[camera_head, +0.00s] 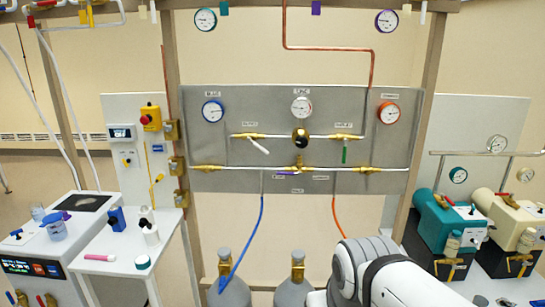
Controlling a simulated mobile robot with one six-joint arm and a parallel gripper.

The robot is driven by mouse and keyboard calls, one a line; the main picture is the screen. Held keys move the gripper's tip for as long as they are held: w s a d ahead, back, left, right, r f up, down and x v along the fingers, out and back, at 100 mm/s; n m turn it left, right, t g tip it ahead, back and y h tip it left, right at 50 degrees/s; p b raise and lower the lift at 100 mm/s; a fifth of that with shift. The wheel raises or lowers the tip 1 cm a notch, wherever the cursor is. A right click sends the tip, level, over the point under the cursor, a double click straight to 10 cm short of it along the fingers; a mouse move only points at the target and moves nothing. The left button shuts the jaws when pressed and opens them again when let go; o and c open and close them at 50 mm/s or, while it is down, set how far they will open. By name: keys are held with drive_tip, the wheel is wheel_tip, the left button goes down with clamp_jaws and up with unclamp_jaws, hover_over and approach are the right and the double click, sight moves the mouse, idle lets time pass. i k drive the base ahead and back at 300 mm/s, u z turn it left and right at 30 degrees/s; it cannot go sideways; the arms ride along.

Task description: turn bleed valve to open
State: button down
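A grey panel (230,180) stands ahead with brass and steel piping and small labels too blurred to read, so I cannot tell for sure which valve is the bleed valve. A valve with a white lever (258,146) sits upper left, its lever slanting down to the right. A valve with a green lever (344,151) sits upper right, its lever pointing down. A small purple handle (281,173) lies about level under the lower pipe, left of the central brass fitting (299,163). My white arm shows at the bottom right; my gripper is out of view.
Gauges with blue (213,111), white (302,107) and red (388,113) rims top the panel. Blue and orange hoses hang below towards two grey cylinders (236,290). A white side table (100,267) stands left, teal and cream pumps right.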

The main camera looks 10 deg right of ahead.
sight(248, 139)
drive_tip(key=z, duration=0.15)
drive_tip(key=i, duration=1)
drive_tip(key=z, duration=0.05)
